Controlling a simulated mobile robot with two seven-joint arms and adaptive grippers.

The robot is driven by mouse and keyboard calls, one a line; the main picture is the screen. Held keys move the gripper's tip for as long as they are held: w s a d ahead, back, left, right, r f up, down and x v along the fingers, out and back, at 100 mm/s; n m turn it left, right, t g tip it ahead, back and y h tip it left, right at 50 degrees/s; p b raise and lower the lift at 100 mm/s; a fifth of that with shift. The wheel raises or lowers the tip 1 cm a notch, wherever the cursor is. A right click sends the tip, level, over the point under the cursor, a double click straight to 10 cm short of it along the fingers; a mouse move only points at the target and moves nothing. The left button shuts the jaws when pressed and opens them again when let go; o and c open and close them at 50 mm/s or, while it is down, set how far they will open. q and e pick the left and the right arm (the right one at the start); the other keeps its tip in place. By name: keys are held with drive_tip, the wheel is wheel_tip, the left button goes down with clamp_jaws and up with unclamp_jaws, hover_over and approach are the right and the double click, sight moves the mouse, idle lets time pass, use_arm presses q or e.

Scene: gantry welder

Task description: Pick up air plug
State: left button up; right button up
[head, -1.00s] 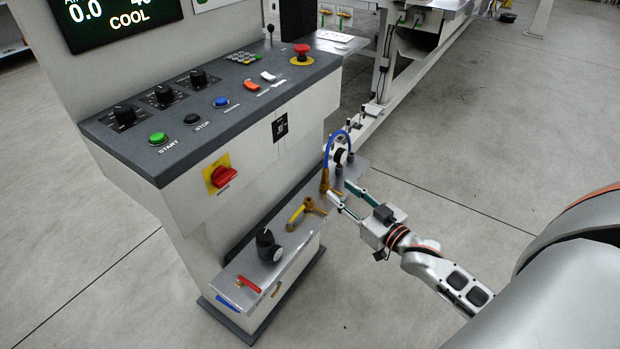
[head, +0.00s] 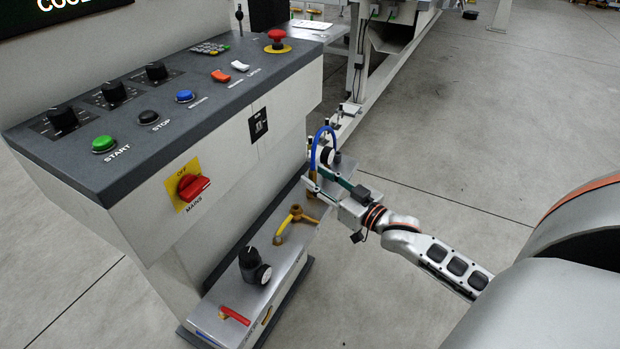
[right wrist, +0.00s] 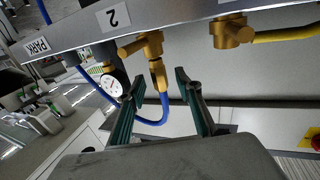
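The air plug (right wrist: 157,73) is a brass piece at the end of a blue hose (right wrist: 151,122). It sits in a brass fitting (right wrist: 146,44) at the edge of a metal shelf labelled 2. The blue hose loop (head: 312,148) shows in the head view, but the plug is largely hidden there by the fingers. My right gripper (right wrist: 160,78) is open, with one finger on either side of the plug in the right wrist view. Gaps show between plug and fingers. In the head view my right gripper (head: 317,182) reaches in from the right. My left gripper is out of view.
The control console (head: 150,120) rises to the left. Open floor (head: 450,150) lies to the right.

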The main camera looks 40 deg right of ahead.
drive_tip(key=shift+w+a+f, duration=0.1)
drive_tip(key=shift+w+f, duration=0.1)
drive_tip(key=shift+w, duration=0.65)
drive_tip(key=shift+w+r, duration=0.1)
drive_tip(key=shift+w, duration=0.1)
drive_tip(key=shift+c, duration=0.8)
clamp_jaws()
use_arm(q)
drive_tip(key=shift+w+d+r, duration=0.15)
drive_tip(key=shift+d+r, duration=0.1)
